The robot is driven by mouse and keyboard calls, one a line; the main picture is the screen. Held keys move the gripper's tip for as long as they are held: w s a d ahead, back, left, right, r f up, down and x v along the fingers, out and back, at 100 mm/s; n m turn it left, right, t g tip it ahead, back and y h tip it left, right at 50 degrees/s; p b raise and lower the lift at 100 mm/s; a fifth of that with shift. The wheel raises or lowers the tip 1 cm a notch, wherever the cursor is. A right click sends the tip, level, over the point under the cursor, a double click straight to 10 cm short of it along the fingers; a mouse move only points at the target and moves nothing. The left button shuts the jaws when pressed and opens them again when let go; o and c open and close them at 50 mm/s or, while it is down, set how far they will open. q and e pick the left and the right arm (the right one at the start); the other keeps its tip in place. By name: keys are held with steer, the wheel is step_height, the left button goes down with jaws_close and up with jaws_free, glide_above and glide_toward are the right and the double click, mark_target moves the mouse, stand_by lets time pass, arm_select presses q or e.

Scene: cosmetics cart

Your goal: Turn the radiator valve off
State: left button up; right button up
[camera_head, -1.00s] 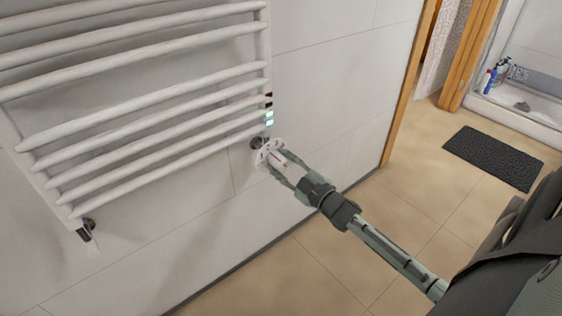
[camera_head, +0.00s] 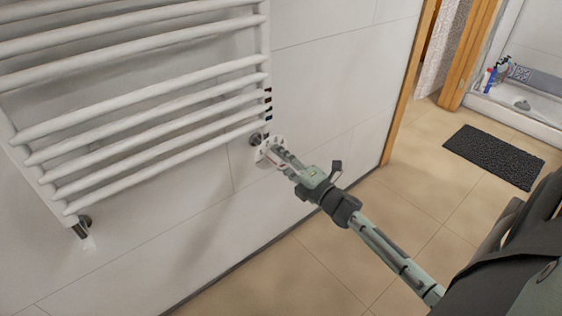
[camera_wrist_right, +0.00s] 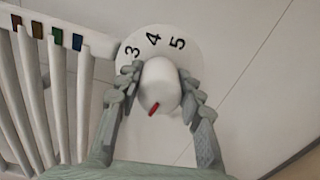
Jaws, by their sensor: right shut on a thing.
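The radiator valve is a white knob (camera_wrist_right: 160,82) with a small red mark (camera_wrist_right: 153,109), in front of a round white dial plate (camera_wrist_right: 153,42) where 3, 4 and 5 are readable. The red mark points down and slightly left, away from these numbers. In the head view the dial plate (camera_head: 262,156) sits at the radiator's lower right corner. My right gripper (camera_head: 279,156) is shut on the knob, with one finger on each side of it; it also shows in the right wrist view (camera_wrist_right: 157,88). The rest of the dial is hidden. My left gripper is not in view.
The white towel radiator (camera_head: 150,110) hangs on the tiled wall left of the valve. Small coloured squares (camera_wrist_right: 57,36) line its edge. A dark mat (camera_head: 493,157) lies on the floor at right. The floor (camera_head: 310,262) below the valve is clear.

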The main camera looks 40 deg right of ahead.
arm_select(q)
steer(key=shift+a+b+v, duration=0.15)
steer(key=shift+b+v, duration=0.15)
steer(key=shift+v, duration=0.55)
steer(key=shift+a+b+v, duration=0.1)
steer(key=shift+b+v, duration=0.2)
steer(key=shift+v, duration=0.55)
arm_select(e)
steer(key=shift+n, duration=1.9)
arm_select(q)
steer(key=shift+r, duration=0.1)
arm_select(e)
steer(key=o, duration=1.2)
steer(key=shift+c, duration=0.2)
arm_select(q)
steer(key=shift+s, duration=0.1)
arm_select(e)
steer(key=s, duration=1.2)
steer(key=shift+d, duration=0.45)
